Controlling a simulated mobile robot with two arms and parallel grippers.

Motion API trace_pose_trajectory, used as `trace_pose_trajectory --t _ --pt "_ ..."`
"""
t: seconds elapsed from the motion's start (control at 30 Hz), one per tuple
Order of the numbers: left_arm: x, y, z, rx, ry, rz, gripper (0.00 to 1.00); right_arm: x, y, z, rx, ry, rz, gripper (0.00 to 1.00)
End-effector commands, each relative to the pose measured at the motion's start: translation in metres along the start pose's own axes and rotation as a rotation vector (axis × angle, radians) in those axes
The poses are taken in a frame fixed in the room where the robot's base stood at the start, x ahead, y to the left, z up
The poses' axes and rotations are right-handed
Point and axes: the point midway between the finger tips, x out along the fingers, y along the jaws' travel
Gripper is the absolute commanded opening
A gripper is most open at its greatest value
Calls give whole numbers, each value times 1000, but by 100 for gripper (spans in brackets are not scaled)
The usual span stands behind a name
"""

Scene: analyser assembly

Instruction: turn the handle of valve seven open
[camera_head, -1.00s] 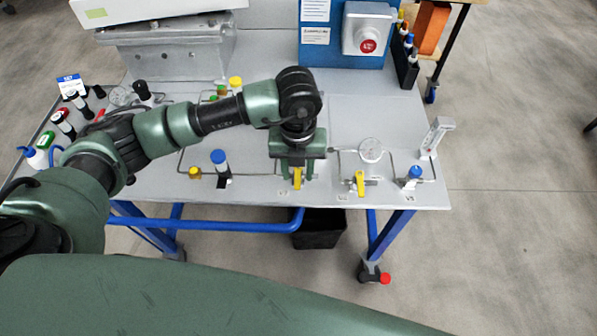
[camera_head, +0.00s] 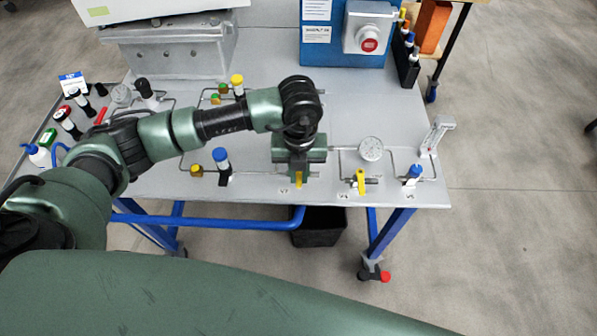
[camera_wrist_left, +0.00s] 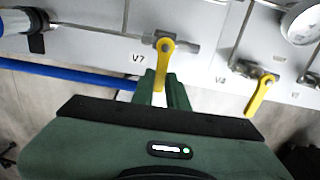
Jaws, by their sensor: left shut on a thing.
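The yellow handle of valve seven (camera_wrist_left: 165,62) shows in the left wrist view beside the label V7 (camera_wrist_left: 138,58). It points down from its valve body (camera_wrist_left: 182,46), across the line of the pipe. My left gripper (camera_wrist_left: 163,85) is shut on the lower part of this handle. In the head view the left gripper (camera_head: 298,172) is over the front edge of the panel, and only the tip of the yellow handle (camera_head: 299,182) shows below it. The right gripper is in neither view.
A second yellow-handled valve (camera_head: 361,181) and a blue-capped valve (camera_head: 413,173) stand to the right. A round gauge (camera_head: 371,148) sits behind them. Another blue-capped valve (camera_head: 221,160) stands to the left. A blue frame rail (camera_head: 220,222) runs below the panel edge.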

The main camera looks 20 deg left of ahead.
Motion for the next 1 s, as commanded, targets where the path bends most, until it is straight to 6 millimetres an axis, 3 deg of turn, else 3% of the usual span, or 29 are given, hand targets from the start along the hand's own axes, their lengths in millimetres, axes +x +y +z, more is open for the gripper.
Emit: trace_pose_trajectory --t 0.27,1.0 --pt "0 -7 1 -155 0 -2 0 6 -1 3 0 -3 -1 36" --pt "-1 -31 15 -851 -1 -3 0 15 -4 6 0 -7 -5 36"
